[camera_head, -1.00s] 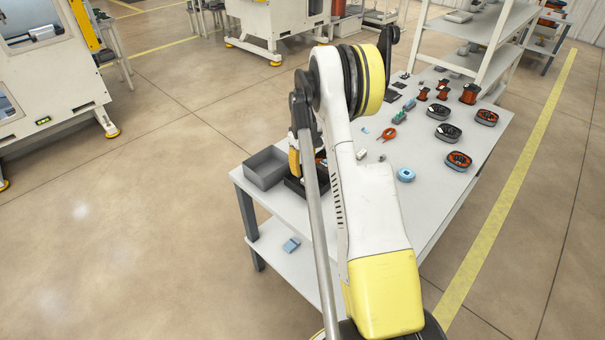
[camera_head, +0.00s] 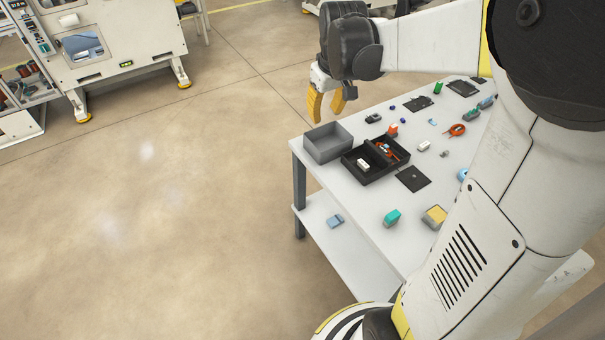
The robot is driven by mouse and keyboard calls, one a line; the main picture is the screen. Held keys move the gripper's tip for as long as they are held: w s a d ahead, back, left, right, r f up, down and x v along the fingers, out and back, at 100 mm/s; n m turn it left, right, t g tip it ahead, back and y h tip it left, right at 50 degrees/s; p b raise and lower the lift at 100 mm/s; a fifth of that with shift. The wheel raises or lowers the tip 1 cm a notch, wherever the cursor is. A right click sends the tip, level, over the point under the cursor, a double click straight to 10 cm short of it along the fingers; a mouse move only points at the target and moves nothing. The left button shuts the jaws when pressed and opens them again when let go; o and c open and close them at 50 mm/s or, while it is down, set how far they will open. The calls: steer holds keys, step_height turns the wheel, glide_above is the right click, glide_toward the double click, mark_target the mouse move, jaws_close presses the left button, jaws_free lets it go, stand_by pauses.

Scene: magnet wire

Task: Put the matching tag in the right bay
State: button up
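A black tray (camera_head: 389,171) with two bays stands on the near part of the table. A small white block (camera_head: 363,163) lies in its left bay. Orange-red and pale pieces (camera_head: 384,151) lie in its right bay, too small to make out. Which object is the matching tag, I cannot tell. My gripper (camera_head: 326,118) has yellow fingers spread apart with nothing visible between them. It hangs above and behind the grey bin (camera_head: 320,150), up and left of the black tray, touching neither in this view.
On the white table lie black flat plates (camera_head: 413,179), a teal block (camera_head: 391,217), a yellow-topped block (camera_head: 434,216), an orange tool (camera_head: 457,129) and a small white piece (camera_head: 424,146). A blue item (camera_head: 335,221) sits on the lower shelf. My arm hides the table's right side.

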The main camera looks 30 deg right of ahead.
steer(key=s+a+r+t+y, duration=0.1)
steer(key=s+a+t, duration=0.3)
steer(key=s+a, duration=1.1)
steer(key=shift+s+a+r+m, duration=0.2)
steer(key=shift+s+a+m, duration=0.1)
steer(key=shift+s, duration=0.8)
